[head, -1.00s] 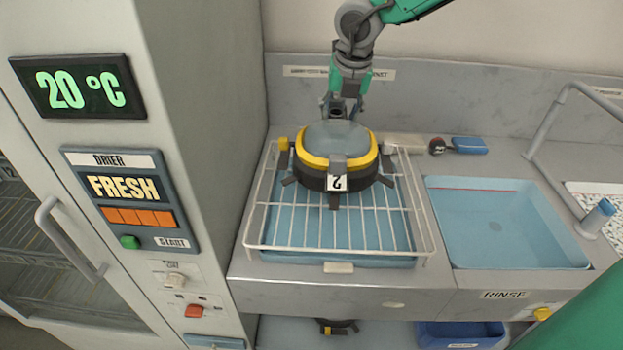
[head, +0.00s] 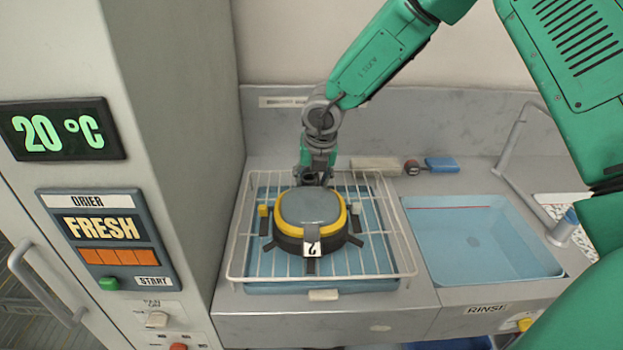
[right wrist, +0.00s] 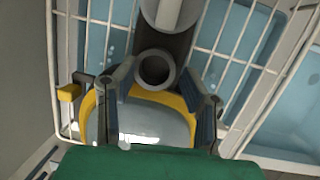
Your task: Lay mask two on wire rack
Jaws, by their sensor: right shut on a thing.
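Mask two (head: 310,218) has a grey visor, a yellow rim, a black body with straps and a white tag marked 2. It is over the left-middle of the white wire rack (head: 385,225), visor up, and looks to be on or just above the wires. My right gripper (head: 316,181) comes down at its far edge and is shut on it. In the right wrist view the fingers (right wrist: 160,95) straddle the mask's dark round port (right wrist: 155,68), with the yellow rim (right wrist: 180,103) below. My left gripper is not in view.
A blue tray (head: 320,287) lies under the rack. The grey drier cabinet (head: 180,120) stands close on the left. The blue rinse basin (head: 480,240) is at right, with a brush (head: 440,164) and a pale block (head: 377,163) behind. The rack's right side is bare.

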